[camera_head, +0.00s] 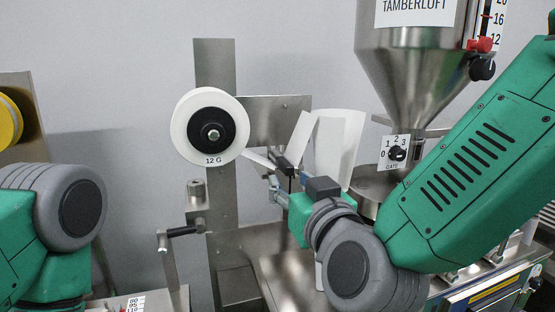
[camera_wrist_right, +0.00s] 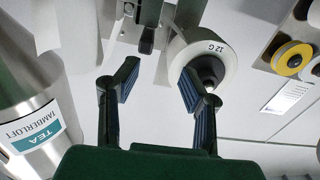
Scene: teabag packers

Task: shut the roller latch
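The roller latch appears as a small dark block (camera_head: 287,162) beside the paper strip in the head view, partly hidden by my right gripper. In the wrist view, a dark latch piece (camera_wrist_right: 147,40) on a metal bracket lies just beyond the gap between my fingers. I cannot tell whether the latch is open or shut. My right gripper (camera_wrist_right: 158,86) is open and empty, its two blue-padded fingers spread and apart from the latch. In the head view my right gripper (camera_head: 281,190) is close below the latch. My left gripper is out of view; only my left arm shows.
A white paper roll (camera_head: 180,128) marked 12 G sits on the metal post (camera_head: 215,70), left of the latch. White paper flaps (camera_head: 340,140) stand to its right. A steel hopper (camera_head: 410,75) and gate dial (camera_head: 397,153) are further right. A crank handle (camera_head: 183,231) is lower left.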

